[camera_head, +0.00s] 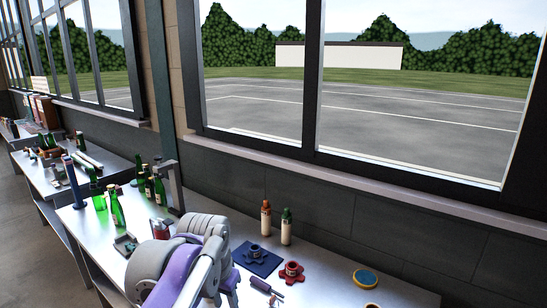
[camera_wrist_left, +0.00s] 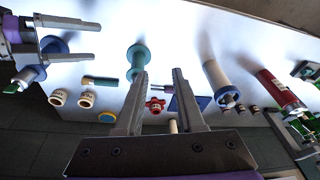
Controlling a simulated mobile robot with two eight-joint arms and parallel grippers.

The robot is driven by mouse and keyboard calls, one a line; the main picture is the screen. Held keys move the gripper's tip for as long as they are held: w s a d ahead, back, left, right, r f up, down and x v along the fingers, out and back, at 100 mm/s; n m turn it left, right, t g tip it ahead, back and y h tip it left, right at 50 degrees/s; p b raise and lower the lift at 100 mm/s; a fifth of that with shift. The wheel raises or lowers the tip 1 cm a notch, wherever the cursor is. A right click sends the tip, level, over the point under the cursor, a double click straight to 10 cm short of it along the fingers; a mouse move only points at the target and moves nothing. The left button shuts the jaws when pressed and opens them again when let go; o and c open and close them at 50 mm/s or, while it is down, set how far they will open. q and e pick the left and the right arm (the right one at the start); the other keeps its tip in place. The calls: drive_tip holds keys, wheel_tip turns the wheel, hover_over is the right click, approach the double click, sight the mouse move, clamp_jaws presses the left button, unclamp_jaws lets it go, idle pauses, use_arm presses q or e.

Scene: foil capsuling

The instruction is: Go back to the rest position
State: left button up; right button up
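My left gripper (camera_wrist_left: 160,72) is open, its two grey fingers standing apart with nothing gripped between them. The tabletop and its objects show behind them in the left wrist view. In the head view my purple and white arm (camera_head: 185,262) reaches over the near part of the table, and its fingers are not visible there. My right gripper (camera_wrist_left: 95,41) shows at the upper left of the left wrist view, fingers apart. A tool with blue round ends (camera_wrist_left: 25,76) lies behind it, and I see no clear grip on it.
The long metal table (camera_head: 330,290) runs along the window wall. A red flanged part (camera_head: 291,272), a blue mat (camera_head: 258,262), a yellow-rimmed blue disc (camera_head: 365,278), two small bottles (camera_head: 286,227) and green bottles (camera_head: 117,207) stand on it. The front right of the table is mostly clear.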

use_arm(q)
drive_tip(key=s+a+f+n+t, duration=0.1)
drive_tip(key=s+a+f+n, duration=0.1)
drive_tip(key=s+f, duration=0.7)
drive_tip(key=s+a+f+n+t, duration=0.2)
drive_tip(key=s+a+f, duration=0.3)
drive_tip(key=s+f, duration=0.3)
drive_tip(key=shift+s+a+f, duration=0.2)
drive_tip(key=shift+s+f, duration=0.2)
drive_tip(key=shift+s, duration=0.5)
use_arm(e)
drive_tip(key=s+d+m+g+h, duration=0.3)
drive_tip(key=s+d+m+h, duration=0.2)
drive_tip(key=s+d, duration=0.7)
drive_tip(key=s+h, duration=0.2)
drive_tip(key=shift+d+f+m+h, duration=0.25)
drive_tip(key=shift+d+m+h, duration=0.05)
drive_tip(key=shift+h, duration=0.1)
